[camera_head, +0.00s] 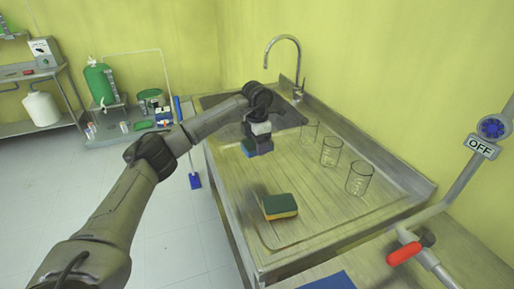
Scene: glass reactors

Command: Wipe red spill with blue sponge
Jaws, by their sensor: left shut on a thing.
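My left gripper (256,147) hangs over the left side of the metal sink counter, pointing down. It is shut on a blue sponge (247,152), of which only a blue edge shows beside and below the fingers. I cannot tell whether the sponge touches the counter. A green and yellow sponge (280,206) lies on the drainboard, nearer to me. I see no red spill in this view. My right gripper is not in view.
Three glass beakers (331,151) stand along the counter's right side. The faucet (297,62) and sink basin (211,101) are behind my gripper. A pipe with a red-handled valve (404,253) is at the front right. The drainboard's middle is clear.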

